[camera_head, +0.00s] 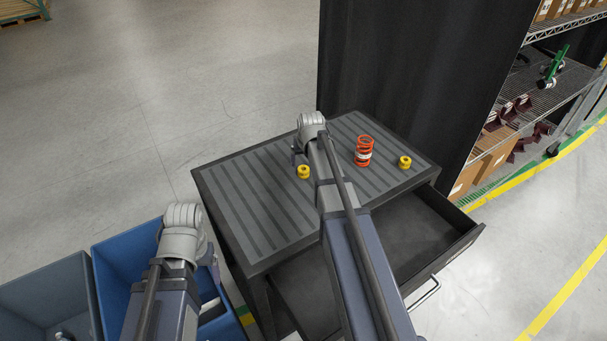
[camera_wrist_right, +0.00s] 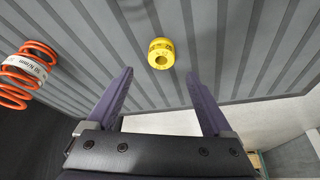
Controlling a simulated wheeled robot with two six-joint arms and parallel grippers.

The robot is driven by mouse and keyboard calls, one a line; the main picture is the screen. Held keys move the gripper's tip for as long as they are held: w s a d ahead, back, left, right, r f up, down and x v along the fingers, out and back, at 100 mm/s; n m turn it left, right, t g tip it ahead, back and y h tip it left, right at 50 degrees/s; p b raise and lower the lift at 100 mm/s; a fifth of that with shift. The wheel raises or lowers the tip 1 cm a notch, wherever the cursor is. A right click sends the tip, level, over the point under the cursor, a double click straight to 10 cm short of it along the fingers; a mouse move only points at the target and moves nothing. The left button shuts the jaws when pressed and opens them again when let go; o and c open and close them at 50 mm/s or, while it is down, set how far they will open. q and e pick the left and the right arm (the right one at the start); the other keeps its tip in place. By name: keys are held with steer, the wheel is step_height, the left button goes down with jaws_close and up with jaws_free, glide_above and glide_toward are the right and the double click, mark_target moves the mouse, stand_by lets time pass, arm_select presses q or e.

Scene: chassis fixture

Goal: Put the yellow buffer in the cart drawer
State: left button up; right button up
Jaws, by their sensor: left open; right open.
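Two yellow buffers stand on the cart's ribbed top (camera_head: 250,200), one left of my right forearm (camera_head: 303,172) and one near the right edge (camera_head: 405,162). One yellow buffer also shows in the right wrist view (camera_wrist_right: 161,53), ahead of the fingertips and roughly centred between them, not gripped. The cart drawer (camera_head: 425,235) is pulled out and looks empty where visible; my right arm hides part of it. My right gripper (camera_wrist_right: 158,84) is open and empty over the cart top. My left gripper (camera_head: 214,270) is over the blue bin, mostly hidden by its wrist.
An orange spring (camera_head: 363,152) with a white band stands between the buffers; it also shows in the right wrist view (camera_wrist_right: 22,75). A blue bin (camera_head: 125,255) and a grey bin (camera_head: 45,290) stand left of the cart. A dark panel (camera_head: 415,70) rises behind it.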

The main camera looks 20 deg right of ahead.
mark_target(304, 167)
steer(key=b+x, duration=0.2)
steer(key=x, duration=0.1)
steer(key=b+x, duration=0.1)
steer(key=shift+s+a+f+b, duration=0.15)
steer(key=shift+s+f+b, duration=0.15)
steer(key=shift+b, duration=0.1)
steer(key=shift+w+f+b, duration=0.25)
steer(key=shift+f+b, duration=0.1)
steer(key=shift+b, duration=0.05)
steer(key=shift+r, duration=0.1)
steer(key=shift+c, duration=0.4)
jaws_close()
